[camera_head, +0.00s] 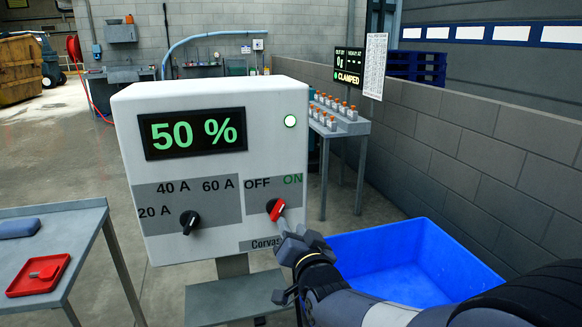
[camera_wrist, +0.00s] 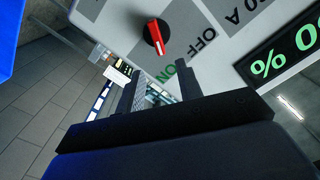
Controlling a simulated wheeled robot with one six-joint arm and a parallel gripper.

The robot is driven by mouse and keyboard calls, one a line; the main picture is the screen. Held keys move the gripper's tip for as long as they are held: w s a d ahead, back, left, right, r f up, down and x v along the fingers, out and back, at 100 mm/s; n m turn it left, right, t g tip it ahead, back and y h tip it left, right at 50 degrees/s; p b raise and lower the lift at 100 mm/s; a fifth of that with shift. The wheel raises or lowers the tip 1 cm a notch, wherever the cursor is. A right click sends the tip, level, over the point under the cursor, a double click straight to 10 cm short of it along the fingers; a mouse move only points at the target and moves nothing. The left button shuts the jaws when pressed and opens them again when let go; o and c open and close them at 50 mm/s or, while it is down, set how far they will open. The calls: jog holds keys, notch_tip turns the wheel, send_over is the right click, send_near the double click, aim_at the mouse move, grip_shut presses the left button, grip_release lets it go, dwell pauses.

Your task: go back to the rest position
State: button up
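My gripper (camera_head: 284,228) is just in front of the lower right of a white control box (camera_head: 210,95). In the wrist view its two fingers (camera_wrist: 160,72) stand apart with nothing between them. The red and black switch knob (camera_head: 275,209) is just beyond the fingertips, and the wrist view shows it clear of them (camera_wrist: 156,37). Its red mark points towards ON. The display (camera_head: 194,133) reads 50 % in green, and a small round lamp (camera_head: 290,121) is lit. A black dial (camera_head: 189,222) sits to the left, between the ampere labels.
A blue bin (camera_head: 460,262) stands right of the box, beside my arm. A grey table (camera_head: 90,222) with a red tray (camera_head: 38,287) is at the left. A bench (camera_head: 355,125) with several small bottles and a sign reading CLAMPED (camera_head: 348,77) stand behind, along a block wall (camera_head: 480,135).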

aim_at(282, 208)
jog(key=p+x, duration=0.1)
jog(key=x, duration=0.7)
jog(key=shift+w, duration=0.15)
jog(key=shift+f, duration=0.1)
